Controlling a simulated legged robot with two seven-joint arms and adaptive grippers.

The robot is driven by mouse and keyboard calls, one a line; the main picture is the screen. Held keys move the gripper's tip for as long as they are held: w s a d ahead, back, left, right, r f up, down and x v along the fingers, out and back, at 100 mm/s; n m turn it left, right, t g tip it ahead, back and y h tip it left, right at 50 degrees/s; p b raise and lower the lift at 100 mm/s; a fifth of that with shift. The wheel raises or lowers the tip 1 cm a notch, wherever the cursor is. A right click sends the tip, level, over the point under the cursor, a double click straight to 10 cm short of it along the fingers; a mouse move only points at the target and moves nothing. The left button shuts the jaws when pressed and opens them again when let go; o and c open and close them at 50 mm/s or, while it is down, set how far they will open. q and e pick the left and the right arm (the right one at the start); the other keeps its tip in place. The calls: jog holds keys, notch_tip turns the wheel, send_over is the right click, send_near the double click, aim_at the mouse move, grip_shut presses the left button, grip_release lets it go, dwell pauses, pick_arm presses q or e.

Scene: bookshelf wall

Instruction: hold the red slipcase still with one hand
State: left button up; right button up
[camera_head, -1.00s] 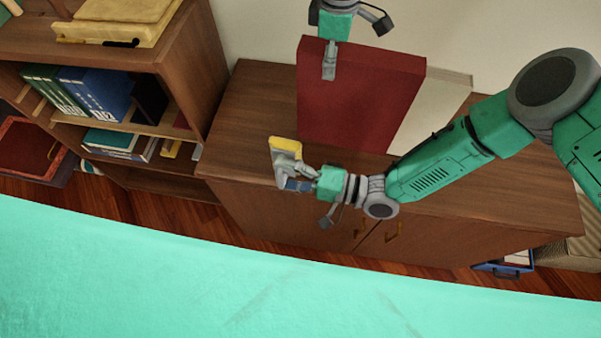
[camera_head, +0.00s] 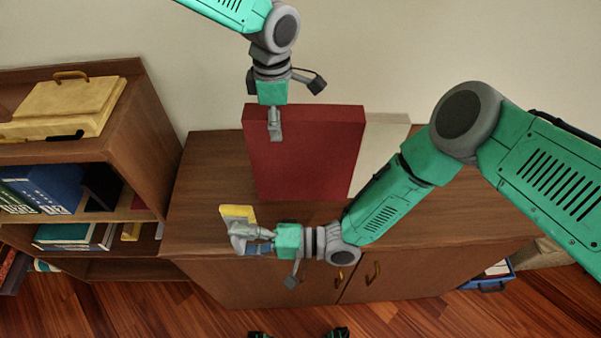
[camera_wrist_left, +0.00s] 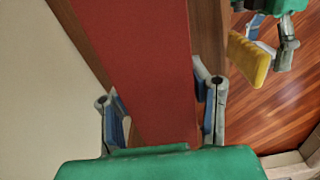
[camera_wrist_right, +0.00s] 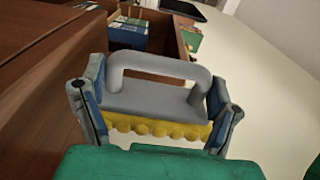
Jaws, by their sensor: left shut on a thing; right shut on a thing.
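The red slipcase (camera_head: 310,150) stands upright on the wooden cabinet top. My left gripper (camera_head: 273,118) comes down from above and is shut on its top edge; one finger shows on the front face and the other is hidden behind. In the left wrist view the red slipcase (camera_wrist_left: 145,60) lies between both fingers. My right gripper (camera_head: 245,235) is in front of the slipcase, low and to its left, apart from it. It is shut on the grey handle of a yellow sponge-like block (camera_head: 237,213), which also shows in the right wrist view (camera_wrist_right: 155,127).
A pale upright box (camera_head: 382,145) stands behind the slipcase on the right, near the wall. A wooden bookshelf (camera_head: 150,140) with books and a yellow case (camera_head: 65,105) is on the left. The cabinet top (camera_head: 430,215) is bare on the right. A blue bin (camera_head: 490,280) sits on the floor.

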jog(key=shift+r, duration=0.1)
dwell(0.3)
notch_tip(320, 180, up, 12)
jog(key=m+t+h, duration=0.1)
jog(key=m+t, duration=0.2)
jog(key=m, duration=0.5)
jog(key=m+t+h, duration=0.2)
jog(key=m+t, duration=0.2)
jog(key=m, duration=0.4)
jog(key=m+t+h, duration=0.1)
jog(key=m+t, duration=0.2)
jog(key=m, duration=0.5)
jog(key=shift+a+t, duration=0.15)
jog(key=shift+t, duration=0.25)
jog(key=shift+d+r+m+t+h, duration=0.15)
jog(key=shift+r+m+t+h, duration=0.1)
jog(key=shift+m, duration=0.3)
jog(key=shift+d+r+m+t+h, duration=0.15)
jog(key=shift+m+h, duration=0.1)
jog(key=shift+m, duration=0.3)
pick_arm(q)
jog(key=o, duration=1.5)
jog(key=shift+r, duration=0.15)
